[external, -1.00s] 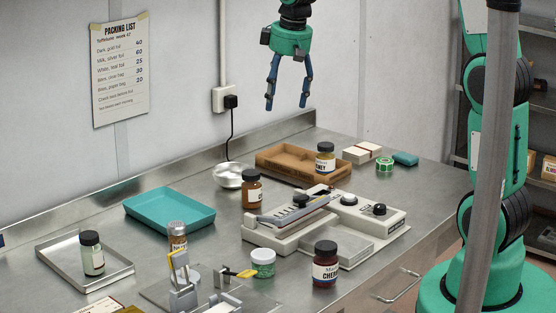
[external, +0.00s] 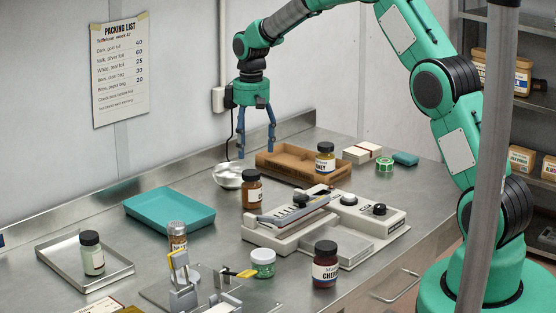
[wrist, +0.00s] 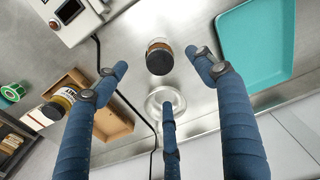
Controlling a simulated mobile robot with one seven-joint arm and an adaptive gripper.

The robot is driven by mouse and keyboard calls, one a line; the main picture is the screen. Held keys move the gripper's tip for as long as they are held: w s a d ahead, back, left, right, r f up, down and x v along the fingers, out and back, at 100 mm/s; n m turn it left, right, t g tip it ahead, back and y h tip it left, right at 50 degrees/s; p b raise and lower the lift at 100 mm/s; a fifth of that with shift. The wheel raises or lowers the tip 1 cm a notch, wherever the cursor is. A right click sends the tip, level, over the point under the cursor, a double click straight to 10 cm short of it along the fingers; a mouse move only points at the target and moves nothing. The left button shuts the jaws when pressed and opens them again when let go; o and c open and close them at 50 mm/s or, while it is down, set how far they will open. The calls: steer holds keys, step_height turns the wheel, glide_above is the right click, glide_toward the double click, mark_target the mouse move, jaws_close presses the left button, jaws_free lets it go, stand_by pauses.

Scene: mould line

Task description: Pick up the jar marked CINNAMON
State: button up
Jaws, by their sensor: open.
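A dark-lidded jar (external: 252,190) with brown contents stands upright on the steel bench, left of the sealing machine. Its pale label starts with what looks like a C; the rest is too small or turned away, so I cannot confirm CINNAMON. In the wrist view the same jar (wrist: 160,54) shows from above, just beyond my fingertips and roughly between the upper two. My gripper (external: 256,153) is open and empty, hanging fingers-down above the bench, apart from the jar, over the area of the metal bowl. Its blue fingers also show in the wrist view (wrist: 158,85).
The metal bowl (external: 228,176) stands behind the jar. A wooden tray (external: 275,165) with a honey jar (external: 325,158) lies at back right. The sealing machine (external: 385,232) is close on the right, a teal tray (external: 140,212) on the left. A cherry jar (external: 325,265) stands in front.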

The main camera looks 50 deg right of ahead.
mark_target(251, 172)
steer(key=shift+w+d+f, duration=0.2)
steer(key=shift+w+f, duration=0.2)
steer(key=shift+f, duration=0.3)
steer(key=shift+f, duration=0.1)
steer(key=shift+f+b, duration=0.45)
steer(key=shift+f, duration=3.75)
steer(key=shift+f+b, duration=0.45)
steer(key=shift+f, duration=2.2)
steer(key=shift+c, duration=0.3)
